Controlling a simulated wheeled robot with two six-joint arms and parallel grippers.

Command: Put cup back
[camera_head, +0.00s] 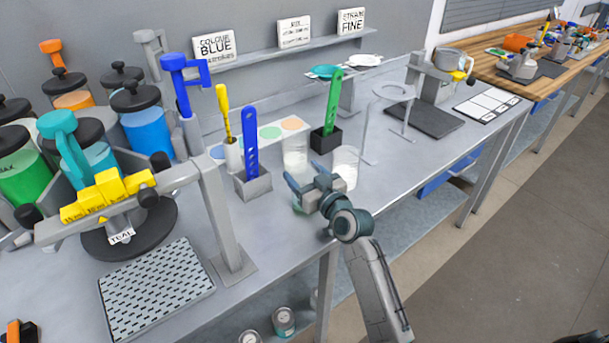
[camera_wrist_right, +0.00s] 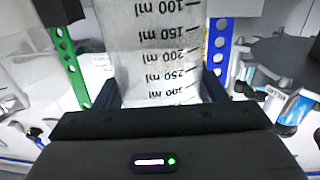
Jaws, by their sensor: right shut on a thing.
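My right gripper (camera_head: 306,186) is over the front part of the bench. It is shut on a clear measuring cup (camera_wrist_right: 158,45) with black ml marks, which fills the space between the fingers in the right wrist view. The marks read upside down there. In the head view, a clear cup (camera_head: 295,155) shows just beyond the fingers and another clear cup (camera_head: 345,160) stands just right of the gripper. The gripper partly hides this area, so I cannot tell for sure which outline is the held cup. My left gripper is not in view.
A blue perforated strip in a grey holder (camera_head: 253,185) stands left of the gripper, and a green one in a black holder (camera_head: 325,138) behind it. A colour-dot card (camera_head: 270,132) lies at the back. A wire stand (camera_head: 390,92) is to the right. The bench front edge is close.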

